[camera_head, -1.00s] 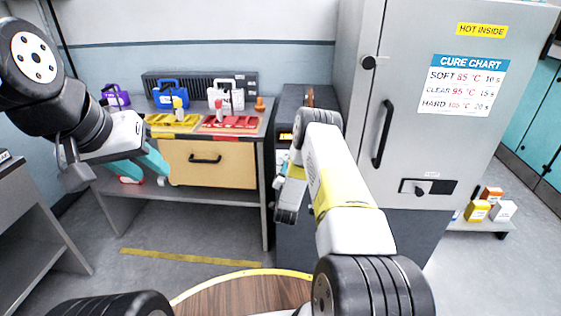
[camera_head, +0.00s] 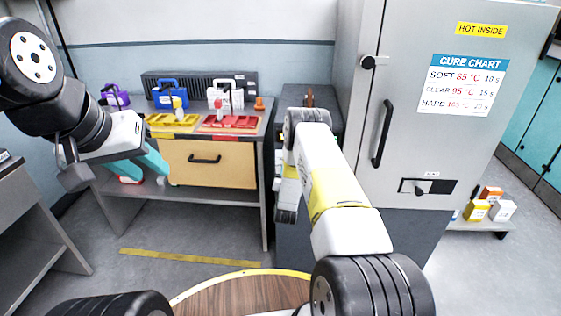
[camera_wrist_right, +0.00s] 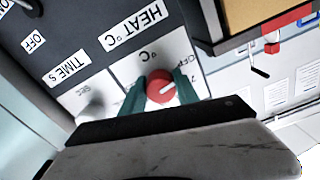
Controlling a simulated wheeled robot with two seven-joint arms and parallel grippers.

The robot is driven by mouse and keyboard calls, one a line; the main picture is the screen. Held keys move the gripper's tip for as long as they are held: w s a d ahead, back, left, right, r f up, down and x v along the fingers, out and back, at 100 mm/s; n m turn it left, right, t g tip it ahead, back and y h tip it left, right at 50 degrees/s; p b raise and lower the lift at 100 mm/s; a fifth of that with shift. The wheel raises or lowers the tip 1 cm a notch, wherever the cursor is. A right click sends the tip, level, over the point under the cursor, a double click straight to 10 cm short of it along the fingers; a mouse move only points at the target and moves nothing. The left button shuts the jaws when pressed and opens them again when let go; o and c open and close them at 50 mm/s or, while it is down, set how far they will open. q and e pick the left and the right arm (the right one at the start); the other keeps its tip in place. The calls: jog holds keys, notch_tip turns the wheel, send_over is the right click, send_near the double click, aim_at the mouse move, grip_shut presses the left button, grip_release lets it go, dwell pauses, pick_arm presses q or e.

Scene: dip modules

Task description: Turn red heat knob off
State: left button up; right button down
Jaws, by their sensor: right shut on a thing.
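The red heat knob (camera_wrist_right: 161,86) sits on a white dial plate under the label "HEAT °C" in the right wrist view. A pale pointer mark shows on it, but I cannot tell which setting it points at. My right gripper (camera_wrist_right: 160,88) has its teal fingers on both sides of the knob and is shut on it. In the head view my own right arm hides the knob and these fingers. My left gripper (camera_head: 143,167) is in the air in front of the workbench, its teal fingers apart and empty.
A grey time knob (camera_wrist_right: 93,108) is beside the heat knob. A workbench (camera_head: 268,125) with a yellow tray (camera_head: 160,124) and a red tray (camera_head: 243,122) stands left of the dark control unit. A tall grey oven (camera_head: 410,150) with a handle stands right of it.

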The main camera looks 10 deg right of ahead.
jog(key=c, duration=0.9)
grip_release()
jog(key=v, duration=0.8)
jog(key=shift+w, duration=0.1)
